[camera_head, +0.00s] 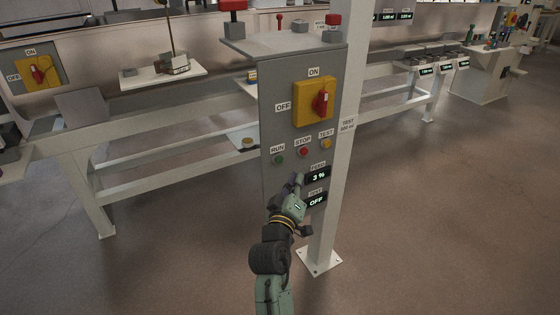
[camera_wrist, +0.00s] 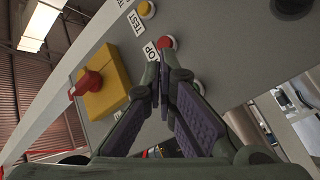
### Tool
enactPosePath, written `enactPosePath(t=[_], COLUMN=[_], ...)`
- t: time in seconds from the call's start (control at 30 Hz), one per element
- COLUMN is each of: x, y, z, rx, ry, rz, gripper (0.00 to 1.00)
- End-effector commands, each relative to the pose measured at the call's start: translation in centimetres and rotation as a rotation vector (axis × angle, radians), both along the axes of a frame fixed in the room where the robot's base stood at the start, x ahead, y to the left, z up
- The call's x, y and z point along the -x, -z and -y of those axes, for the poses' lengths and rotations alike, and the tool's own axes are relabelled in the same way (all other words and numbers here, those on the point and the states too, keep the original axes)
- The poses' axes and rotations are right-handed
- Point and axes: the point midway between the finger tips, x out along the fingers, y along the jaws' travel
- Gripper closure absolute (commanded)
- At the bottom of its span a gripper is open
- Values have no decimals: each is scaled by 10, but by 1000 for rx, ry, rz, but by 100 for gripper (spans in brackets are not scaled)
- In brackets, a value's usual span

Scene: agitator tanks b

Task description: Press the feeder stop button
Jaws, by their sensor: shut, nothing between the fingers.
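The red stop button (camera_head: 303,152) sits on a grey control panel (camera_head: 273,110), under a STOP label and between the green run button (camera_head: 279,160) and the yellow test button (camera_head: 326,143). My gripper (camera_head: 297,178) is shut and empty in front of the panel, below the stop button in the head view. In the wrist view the stop button (camera_wrist: 166,42) shows just beyond the fingertips (camera_wrist: 160,68), which partly cover its label. The fingertips look apart from the button; the exact gap is hard to tell. The test button (camera_wrist: 146,8) is at the top edge.
A yellow rotary switch (camera_head: 314,101) with a red handle projects from the panel above the buttons. FEED and TEST displays (camera_head: 318,176) sit below them, reading 3 % and OFF. A white post (camera_head: 343,130) stands along the panel's right side. Open floor (camera_head: 440,220) lies to the right.

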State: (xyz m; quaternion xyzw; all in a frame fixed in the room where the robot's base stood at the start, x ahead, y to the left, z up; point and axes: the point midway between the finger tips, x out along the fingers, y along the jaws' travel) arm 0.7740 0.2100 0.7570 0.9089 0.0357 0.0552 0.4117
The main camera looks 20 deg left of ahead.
Motion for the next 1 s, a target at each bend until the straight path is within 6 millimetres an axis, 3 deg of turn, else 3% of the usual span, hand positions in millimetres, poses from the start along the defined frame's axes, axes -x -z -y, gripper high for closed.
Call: enactPosePath(t=[0.8, 1.0], x=[-1, -17], y=[-1, -9], z=[1, 21], rx=[1, 14], ry=[0, 2], rz=[0, -5], gripper=[100, 100])
